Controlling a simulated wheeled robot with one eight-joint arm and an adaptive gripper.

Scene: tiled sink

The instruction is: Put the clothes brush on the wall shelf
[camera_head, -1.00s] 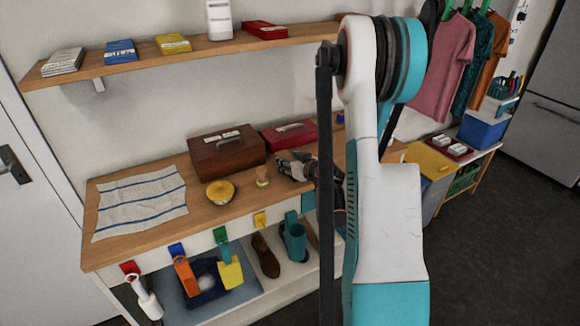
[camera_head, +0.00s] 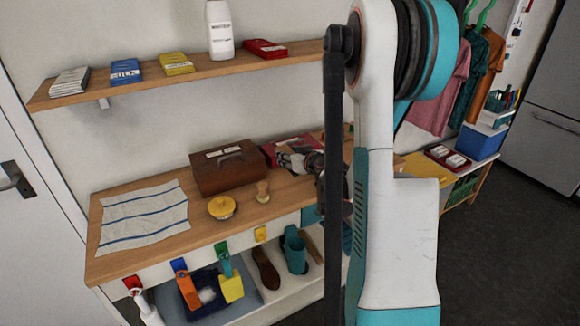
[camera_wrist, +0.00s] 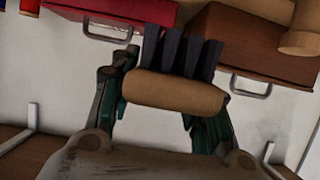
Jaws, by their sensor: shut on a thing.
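The clothes brush (camera_wrist: 176,94), with a tan wooden body and dark bristle tufts, is between the fingers of my gripper (camera_wrist: 168,88) in the wrist view. My gripper is shut on it, with the bristles pointing to the top of that picture. In the head view my gripper (camera_head: 312,163) is above the worktop, in front of the red box; I cannot make out the brush there. The wall shelf (camera_head: 205,70) is a wooden board higher up and left of my arm.
The shelf holds a stack of white packs (camera_head: 70,81), a blue pack (camera_head: 125,72), a yellow pack (camera_head: 177,64), a white bottle (camera_head: 219,30) and a red pack (camera_head: 265,49). A brown case (camera_head: 230,168) and red box (camera_head: 285,147) stand on the worktop. Gaps separate the shelf items.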

